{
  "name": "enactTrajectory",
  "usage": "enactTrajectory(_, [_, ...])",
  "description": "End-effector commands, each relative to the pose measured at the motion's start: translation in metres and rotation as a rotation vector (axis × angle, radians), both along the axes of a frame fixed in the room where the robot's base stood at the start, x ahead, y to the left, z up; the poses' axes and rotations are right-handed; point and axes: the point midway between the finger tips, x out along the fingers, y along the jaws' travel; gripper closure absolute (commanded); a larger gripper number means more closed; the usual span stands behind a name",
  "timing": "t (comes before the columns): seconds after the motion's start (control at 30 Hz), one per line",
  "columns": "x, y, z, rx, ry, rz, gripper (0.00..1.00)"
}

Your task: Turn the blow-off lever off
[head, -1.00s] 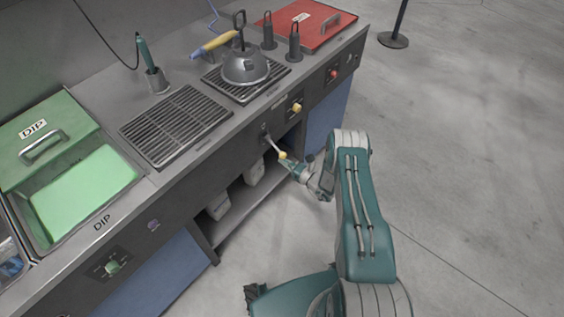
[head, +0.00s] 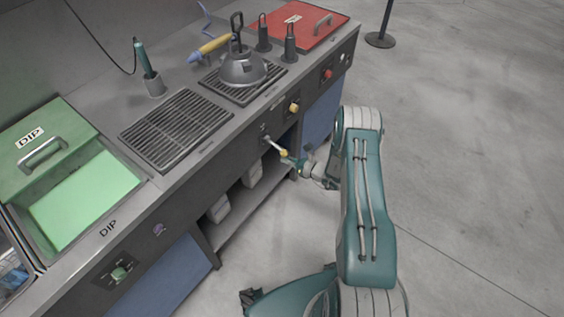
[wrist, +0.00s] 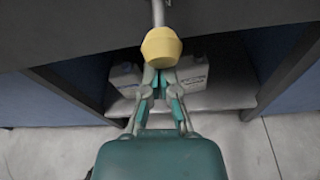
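The blow-off lever (head: 275,146) is a pale metal rod with a yellow knob (head: 284,153). It sticks out from the dark front panel of the bench and slopes down to the right. In the wrist view the knob (wrist: 161,47) hangs at top centre, with part of the rod above it. My gripper (head: 293,159) is at the knob, on its near side. In the wrist view my gripper's fingers (wrist: 160,76) are drawn close together just below the knob, and the knob hides their tips. I see nothing held between them; contact with the knob is unclear.
A yellow panel knob (head: 294,107) and a red one (head: 327,74) sit farther right. A shelf (head: 240,218) with pale containers (head: 219,208) lies beneath the lever. A grey kettle-like hood (head: 242,68) stands on a grate above.

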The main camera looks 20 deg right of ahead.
Motion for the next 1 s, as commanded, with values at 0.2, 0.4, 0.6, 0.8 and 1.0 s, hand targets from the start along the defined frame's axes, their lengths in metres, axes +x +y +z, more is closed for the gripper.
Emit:
enactTrajectory(0.2, [-0.003, -0.006, 0.025, -0.119, 0.154, 0.003, 1.0])
enactTrajectory(0.4, [-0.005, -0.008, 0.044, -0.231, 0.306, 0.002, 1.0])
enactTrajectory(0.6, [-0.006, -0.007, 0.059, -0.301, 0.41, 0.001, 1.0])
enactTrajectory(0.8, [-0.004, -0.006, 0.071, -0.299, 0.408, 0.002, 1.0])
enactTrajectory(1.0, [-0.002, -0.004, 0.079, -0.297, 0.407, 0.002, 1.0])
